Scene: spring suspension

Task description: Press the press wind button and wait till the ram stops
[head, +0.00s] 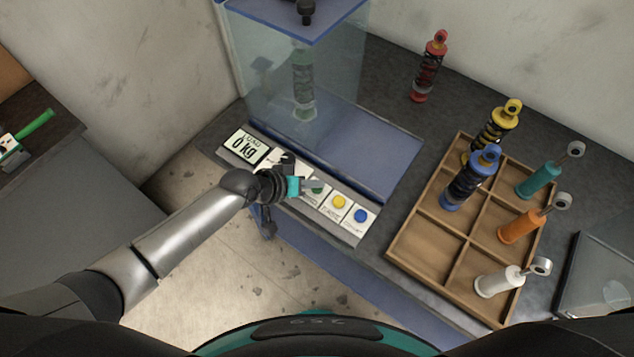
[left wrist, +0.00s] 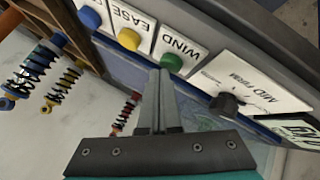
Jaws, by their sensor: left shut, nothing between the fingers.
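The press wind button is a green button (left wrist: 171,62) labelled WIND in the left wrist view. It is partly hidden by my gripper in the head view (head: 318,187). My left gripper (head: 312,185) is shut and empty over the panel. In the left wrist view its fingertips (left wrist: 160,73) are right beside the green button; I cannot tell whether they touch it. The press stands behind a clear guard (head: 345,95), with a grey-green spring unit (head: 303,80) upright inside. The load display (head: 246,146) reads 0 kg. My right gripper is not in view.
A yellow EASE button (left wrist: 129,39) and a blue button (left wrist: 90,17) sit beside the green one. A black knob (left wrist: 225,104) is on its other side. A wooden tray (head: 410,237) with several shock absorbers stands to the right. A red shock absorber (head: 429,68) stands behind.

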